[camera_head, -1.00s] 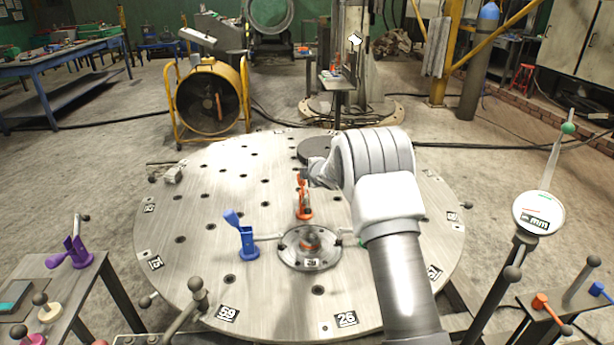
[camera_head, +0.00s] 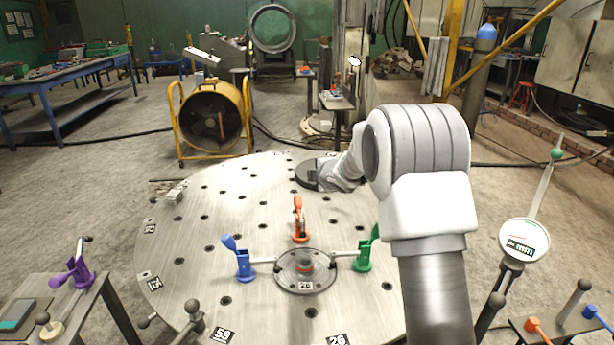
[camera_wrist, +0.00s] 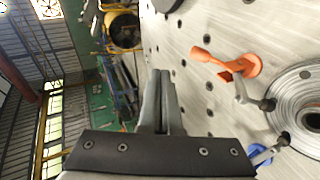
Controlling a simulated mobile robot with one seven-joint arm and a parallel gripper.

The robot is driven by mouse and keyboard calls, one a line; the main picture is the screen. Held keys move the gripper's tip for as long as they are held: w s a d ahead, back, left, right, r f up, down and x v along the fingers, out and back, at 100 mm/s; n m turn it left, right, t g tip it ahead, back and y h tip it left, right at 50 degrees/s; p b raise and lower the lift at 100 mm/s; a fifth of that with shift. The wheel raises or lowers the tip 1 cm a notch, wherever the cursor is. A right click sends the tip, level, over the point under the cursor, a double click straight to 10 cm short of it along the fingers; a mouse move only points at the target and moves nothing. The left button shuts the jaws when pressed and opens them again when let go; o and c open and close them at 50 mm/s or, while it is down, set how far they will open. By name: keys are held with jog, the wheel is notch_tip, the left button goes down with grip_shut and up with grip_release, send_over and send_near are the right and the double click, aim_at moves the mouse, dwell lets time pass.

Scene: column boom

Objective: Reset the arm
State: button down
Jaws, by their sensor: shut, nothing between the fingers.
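My gripper (camera_wrist: 162,95) shows in the wrist view, its two fingers together with nothing between them. It hangs in the air above the round plate, clear of the clamps. In the head view my arm reaches over the right side of the plate, and the gripper's fingers are hidden behind my own arm links. The round metal plate (camera_head: 210,290) has many holes. A flanged disc (camera_head: 306,284) sits on it, with a blue clamp (camera_head: 243,265) at its left, an orange clamp (camera_head: 299,222) behind and a green clamp (camera_head: 363,262) at its right.
A dial gauge (camera_head: 519,240) stands at the right. A side table holds a purple clamp (camera_head: 74,273) at the left. A yellow fan (camera_head: 211,118) stands behind. The plate's left part is mostly clear.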

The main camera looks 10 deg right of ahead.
jog(key=s+d+r+m+g+h+p, duration=0.1)
jog(key=s+d+r+m+h+p, duration=0.15)
jog(key=s+r+m, duration=0.45)
jog(key=s+d+r+m+g+h+p, duration=0.1)
jog(key=s+d+r+m+h+p, duration=0.2)
jog(key=s+r, duration=0.8)
jog(key=s+a+m+g+y+p, duration=0.1)
jog(key=s+m, duration=0.3)
jog(key=s, duration=1.2)
jog(key=s+a+m+g+y+p, duration=0.1)
jog(key=s+m+g+y+p, duration=0.1)
jog(key=s, duration=1.3)
jog(key=m+g+p, duration=0.1)
jog(key=m+p, duration=0.1)
jog(key=m, duration=0.1)
jog(key=shift+s+a+r+g, duration=0.25)
jog(key=shift+s+r+g, duration=0.05)
jog(key=shift+s+r, duration=0.1)
